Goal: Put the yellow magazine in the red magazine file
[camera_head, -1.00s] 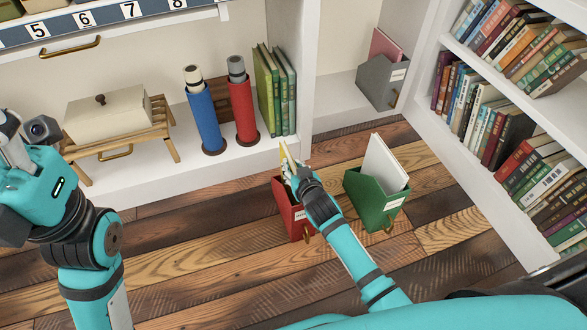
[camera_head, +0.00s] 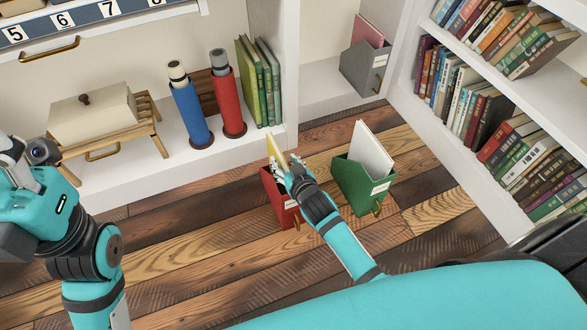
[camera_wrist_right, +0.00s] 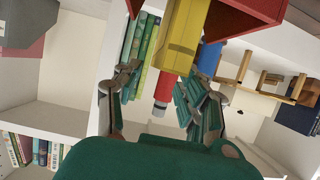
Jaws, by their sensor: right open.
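The yellow magazine (camera_head: 275,150) stands in the red magazine file (camera_head: 279,203), with its upper part sticking out of the top. The file stands on the plank floor. My right gripper (camera_head: 294,165) is open beside the magazine, on its right. In the right wrist view the yellow magazine (camera_wrist_right: 184,42) and the red file (camera_wrist_right: 250,14) appear at the top, beyond the spread fingers of my right gripper (camera_wrist_right: 160,88). Nothing is held between those fingers. My left gripper (camera_head: 14,155) is at the left edge, partly cut off, so its opening is unclear.
A green file (camera_head: 351,186) with a white magazine (camera_head: 369,150) stands close right of my right gripper. A grey file (camera_head: 362,67) sits in the shelf behind. Blue (camera_head: 188,108) and red (camera_head: 228,105) cylinders and green books (camera_head: 262,85) line the low shelf. Front floor is clear.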

